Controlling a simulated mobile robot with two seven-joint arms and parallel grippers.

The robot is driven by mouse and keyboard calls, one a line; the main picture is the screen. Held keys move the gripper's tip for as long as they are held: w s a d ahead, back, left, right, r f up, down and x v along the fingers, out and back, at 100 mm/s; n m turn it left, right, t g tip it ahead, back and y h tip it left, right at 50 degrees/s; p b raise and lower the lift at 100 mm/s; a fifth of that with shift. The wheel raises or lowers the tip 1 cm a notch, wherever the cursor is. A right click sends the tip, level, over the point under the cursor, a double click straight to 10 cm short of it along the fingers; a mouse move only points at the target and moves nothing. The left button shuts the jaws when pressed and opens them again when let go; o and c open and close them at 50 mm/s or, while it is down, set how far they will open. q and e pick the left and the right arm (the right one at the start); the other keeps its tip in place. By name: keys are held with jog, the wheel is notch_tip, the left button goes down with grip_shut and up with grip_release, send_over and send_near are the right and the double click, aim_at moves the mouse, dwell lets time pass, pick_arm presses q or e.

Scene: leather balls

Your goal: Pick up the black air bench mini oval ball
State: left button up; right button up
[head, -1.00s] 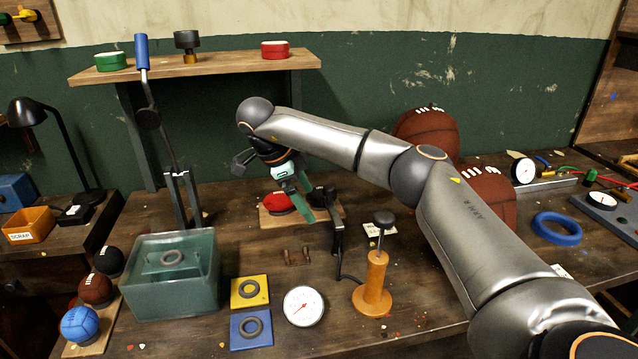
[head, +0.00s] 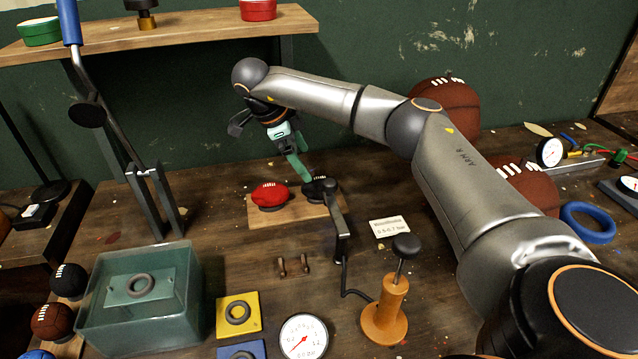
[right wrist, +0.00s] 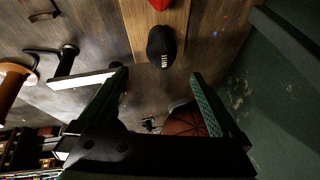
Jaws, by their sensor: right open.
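The black mini oval ball (head: 320,187) with pale laces lies on a wooden board at the back of the bench, right of a red oval ball (head: 270,195). My right gripper (head: 301,167), with green fingers, is open and empty just above and left of the black ball in the head view. In the right wrist view the black ball (right wrist: 161,46) lies ahead of the open fingertips (right wrist: 158,75), between their lines, apart from both. My left gripper is out of view.
The black fitting (head: 336,215) stands close at the board's right front. An orange hand pump (head: 385,310), gauge (head: 304,338) and teal tank (head: 140,305) stand nearer. Large brown balls (head: 445,105) sit behind my right arm. A shelf (head: 180,38) hangs above left.

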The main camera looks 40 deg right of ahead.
aim_at(315, 179)
jog(key=x, duration=0.4)
jog(key=shift+s+f, duration=0.1)
jog(key=shift+w+p+x, duration=0.1)
jog(key=shift+p+x, duration=0.1)
jog(key=shift+x, duration=1.25)
jog(key=shift+w+p+x, duration=0.15)
jog(key=shift+x, duration=1.3)
jog(key=shift+w+a, duration=0.1)
jog(key=c, duration=1.4)
